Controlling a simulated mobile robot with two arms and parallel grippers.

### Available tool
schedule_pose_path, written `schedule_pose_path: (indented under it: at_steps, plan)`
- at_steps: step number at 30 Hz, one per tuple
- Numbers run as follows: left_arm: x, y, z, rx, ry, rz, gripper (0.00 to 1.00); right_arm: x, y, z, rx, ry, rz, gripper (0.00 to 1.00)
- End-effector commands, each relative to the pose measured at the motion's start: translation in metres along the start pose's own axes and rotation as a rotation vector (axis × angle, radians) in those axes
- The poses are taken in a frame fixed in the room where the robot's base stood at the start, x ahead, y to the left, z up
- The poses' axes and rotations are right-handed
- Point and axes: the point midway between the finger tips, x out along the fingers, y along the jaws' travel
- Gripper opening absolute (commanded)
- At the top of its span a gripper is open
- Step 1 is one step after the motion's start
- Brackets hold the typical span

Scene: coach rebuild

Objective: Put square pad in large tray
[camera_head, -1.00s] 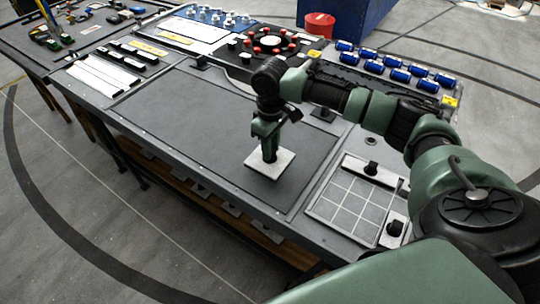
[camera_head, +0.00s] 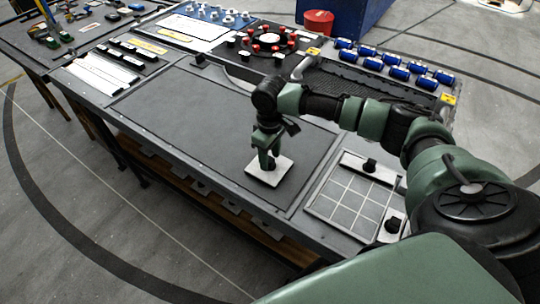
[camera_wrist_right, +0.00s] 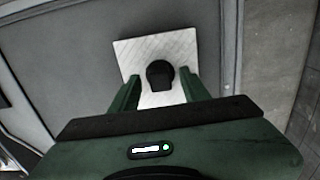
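The square pad (camera_head: 283,166) is a pale square plate with a dark knob; it appears to lie flat on the large tray (camera_head: 190,120), the wide dark grey recessed panel, near its front right corner. My right gripper (camera_head: 268,160) stands upright over the pad. In the right wrist view, the pad (camera_wrist_right: 128,54) sits below the gripper (camera_wrist_right: 160,88). The fingers are on either side of the black knob (camera_wrist_right: 160,72), with a gap on both sides, so the gripper is open. My left gripper is not in view.
A gridded light panel (camera_head: 345,200) lies to the right, with a black-knobbed piece at its back (camera_head: 352,160) and another at its front right (camera_head: 386,238). Blue cylinders (camera_head: 395,68) and a round red-knobbed fixture (camera_head: 268,44) stand behind. The large tray's left part is bare.

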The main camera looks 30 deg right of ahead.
Motion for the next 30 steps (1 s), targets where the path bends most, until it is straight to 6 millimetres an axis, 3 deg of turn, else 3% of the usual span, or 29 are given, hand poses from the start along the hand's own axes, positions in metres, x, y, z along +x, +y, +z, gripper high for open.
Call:
schedule_pose_path:
  at_steps: [8, 21, 30]
  plan:
    - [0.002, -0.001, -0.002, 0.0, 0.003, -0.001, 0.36, -0.008, 0.0, -0.001, 0.0, 0.001, 0.001, 0.46]
    - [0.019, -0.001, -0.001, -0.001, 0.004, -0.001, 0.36, -0.093, 0.0, -0.001, 0.0, 0.004, 0.0, 0.46]
    - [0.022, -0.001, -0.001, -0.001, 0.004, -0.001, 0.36, -0.122, 0.0, 0.0, 0.0, 0.0, 0.0, 0.46]
